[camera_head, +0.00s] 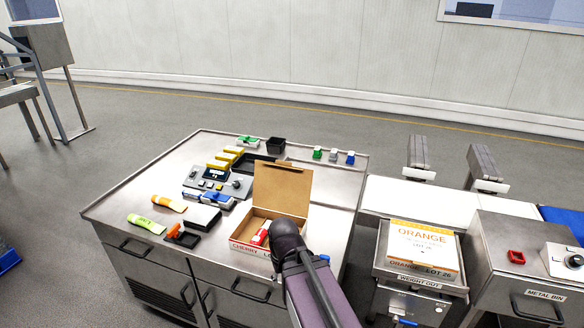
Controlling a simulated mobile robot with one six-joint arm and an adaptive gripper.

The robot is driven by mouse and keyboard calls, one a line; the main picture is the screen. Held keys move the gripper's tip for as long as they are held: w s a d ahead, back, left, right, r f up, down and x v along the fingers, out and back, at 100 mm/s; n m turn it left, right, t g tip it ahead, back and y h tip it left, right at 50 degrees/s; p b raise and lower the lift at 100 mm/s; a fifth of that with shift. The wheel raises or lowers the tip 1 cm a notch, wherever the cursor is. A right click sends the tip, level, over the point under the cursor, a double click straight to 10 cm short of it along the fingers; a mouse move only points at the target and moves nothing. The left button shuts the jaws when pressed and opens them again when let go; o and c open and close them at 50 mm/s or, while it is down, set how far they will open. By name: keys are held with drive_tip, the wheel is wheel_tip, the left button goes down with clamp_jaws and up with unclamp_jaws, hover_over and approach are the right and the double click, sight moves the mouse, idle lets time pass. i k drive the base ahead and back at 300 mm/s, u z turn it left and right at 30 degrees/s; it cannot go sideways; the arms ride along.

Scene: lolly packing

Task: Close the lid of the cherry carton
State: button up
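The cherry carton (243,246) is an open brown cardboard box with a white front that reads "CHERRY". It stands near the front edge of the steel table. Its lid (283,187) stands up at the back, leaning slightly rearward. A red item with a white part (260,236) lies inside the carton. My arm comes in from the bottom of the picture and ends at the carton's front right side, covering part of it. My gripper's fingers are hidden behind my arm, so I cannot tell whether they are open or shut.
A closed orange carton (421,243) sits on the weighing unit at right. Bare tabletop (330,200) lies right of the lid.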

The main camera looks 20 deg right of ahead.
sight(279, 187)
drive_tip(key=z, duration=0.25)
drive_tip(key=k, duration=1.35)
drive_tip(key=z, duration=0.35)
drive_tip(key=i, duration=1.85)
drive_tip(key=u, duration=0.3)
